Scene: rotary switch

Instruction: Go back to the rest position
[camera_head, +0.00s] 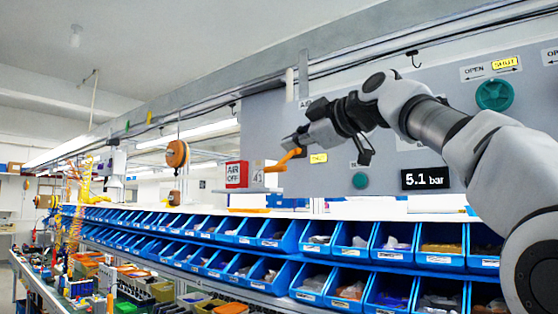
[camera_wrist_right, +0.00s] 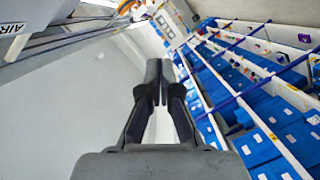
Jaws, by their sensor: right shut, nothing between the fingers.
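My right arm reaches in from the right in the head view. Its gripper (camera_head: 291,141) points left in front of the grey wall panel (camera_head: 400,145), just above an orange lever handle (camera_head: 284,160). In the picture the fingertips overlap the lever's upper end closely; I cannot tell whether they touch. In the right wrist view the dark fingers (camera_wrist_right: 157,85) are together with nothing between them. My left gripper is in neither view.
The panel carries a teal knob (camera_head: 495,94), a smaller teal knob (camera_head: 360,181) and a display (camera_head: 428,179) reading 5.1 bar. A red AIR OFF sign (camera_head: 237,174) is left of the lever. Blue parts bins (camera_head: 352,240) line the shelves below.

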